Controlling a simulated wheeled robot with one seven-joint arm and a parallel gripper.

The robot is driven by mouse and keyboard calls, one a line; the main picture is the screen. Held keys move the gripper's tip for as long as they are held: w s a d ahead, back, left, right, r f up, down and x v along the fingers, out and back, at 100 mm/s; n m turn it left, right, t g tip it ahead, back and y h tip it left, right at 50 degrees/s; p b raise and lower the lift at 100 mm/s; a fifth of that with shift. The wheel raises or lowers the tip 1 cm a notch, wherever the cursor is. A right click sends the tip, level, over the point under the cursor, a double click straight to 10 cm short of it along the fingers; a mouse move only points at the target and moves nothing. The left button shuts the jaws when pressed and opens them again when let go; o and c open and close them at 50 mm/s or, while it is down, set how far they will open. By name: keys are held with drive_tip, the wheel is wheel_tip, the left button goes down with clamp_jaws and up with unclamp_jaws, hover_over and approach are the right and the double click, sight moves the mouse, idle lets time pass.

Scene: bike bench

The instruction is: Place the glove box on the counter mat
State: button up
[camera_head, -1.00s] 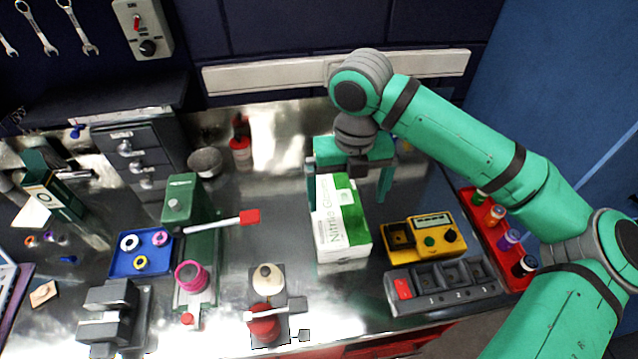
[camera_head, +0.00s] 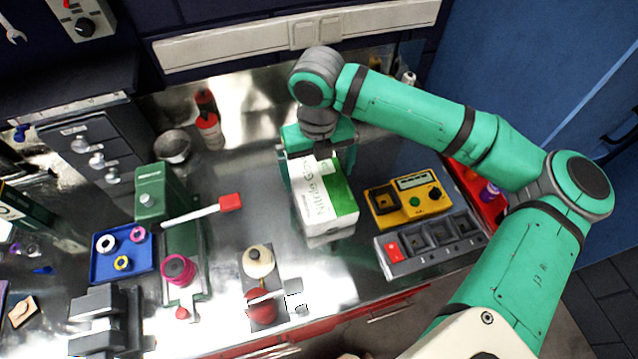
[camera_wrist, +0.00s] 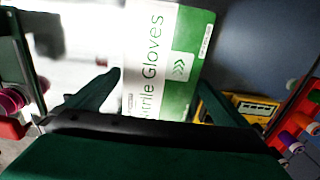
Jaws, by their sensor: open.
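The glove box (camera_head: 323,199), white and green with "Nitrile Gloves" lettering, sits on the metal counter in the head view. It also fills the upper middle of the wrist view (camera_wrist: 165,55). My gripper (camera_head: 318,168) is open at the box's far end, with one finger toward each side. In the wrist view, my gripper (camera_wrist: 152,95) shows its fingers on either side of the box, with a gap at the left finger. The right finger looks close to the green side; I cannot tell if it touches. I cannot make out the counter mat's outline.
A yellow meter (camera_head: 405,201) and a grey slotted unit (camera_head: 432,243) stand close right of the box. A red rack (camera_head: 482,190) is farther right. Left are a green press (camera_head: 152,195), a red-tipped lever (camera_head: 230,202) and a blue tray (camera_head: 124,268). Counter between lever and box is clear.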

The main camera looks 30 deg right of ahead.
sight(319, 178)
drive_tip(key=shift+f, duration=1.65)
drive_tip(key=shift+r, duration=0.1)
drive_tip(key=c, duration=1.2)
